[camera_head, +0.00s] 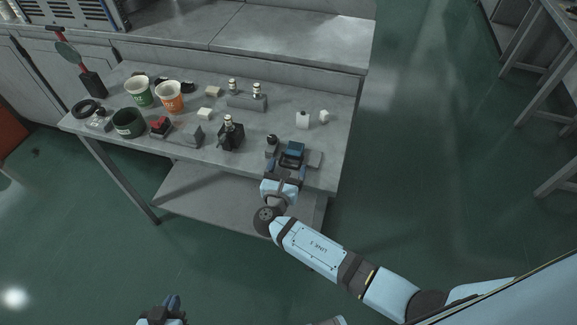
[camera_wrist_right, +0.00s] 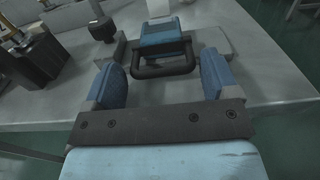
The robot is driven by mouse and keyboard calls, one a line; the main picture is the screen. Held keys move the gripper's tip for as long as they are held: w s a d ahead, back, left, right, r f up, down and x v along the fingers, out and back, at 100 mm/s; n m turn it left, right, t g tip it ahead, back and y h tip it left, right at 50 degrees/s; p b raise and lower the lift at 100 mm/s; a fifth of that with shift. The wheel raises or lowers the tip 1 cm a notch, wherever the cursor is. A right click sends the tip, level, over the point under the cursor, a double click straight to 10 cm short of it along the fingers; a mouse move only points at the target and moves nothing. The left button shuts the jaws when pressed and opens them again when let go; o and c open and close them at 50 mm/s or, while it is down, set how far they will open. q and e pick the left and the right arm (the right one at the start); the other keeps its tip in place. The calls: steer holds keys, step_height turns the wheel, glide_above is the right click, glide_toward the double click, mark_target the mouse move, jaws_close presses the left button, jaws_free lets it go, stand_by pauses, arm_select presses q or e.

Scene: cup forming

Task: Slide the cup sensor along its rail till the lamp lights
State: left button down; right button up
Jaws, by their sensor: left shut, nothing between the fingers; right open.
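A blue block with a black bar handle (camera_head: 293,150), which looks like the cup sensor, sits on a grey base near the table's front right edge. The right wrist view shows its blue top (camera_wrist_right: 160,32) and the handle facing me. A grey strip (camera_head: 314,159), seemingly its rail, shows to its right. My right gripper (camera_head: 287,170) is open just in front of the handle; its blue fingers (camera_wrist_right: 162,77) stand apart on either side, not closed on it. My left gripper (camera_head: 170,303) is shut and empty, low at the bottom edge, away from the table. I cannot make out a lit lamp.
A small dark-topped post (camera_head: 271,141) stands close left of the sensor. A black block with a bottle-like top (camera_head: 230,134) is further left. Cups (camera_head: 138,92), (camera_head: 170,97) stand at the back left. White pieces (camera_head: 303,120) lie behind the sensor. The table's right end is clear.

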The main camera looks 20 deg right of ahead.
steer(key=shift+c, duration=0.5)
steer(key=c, duration=0.9)
steer(key=shift+w+a, duration=0.1)
steer(key=shift+a, duration=0.1)
steer(key=shift+c, duration=0.2)
arm_select(q)
steer(key=shift+r, duration=0.2)
arm_select(e)
steer(key=o, duration=1)
arm_select(q)
steer(key=shift+s+a, duration=0.1)
steer(key=shift+a, duration=0.05)
arm_select(e)
steer(key=shift+o, duration=0.2)
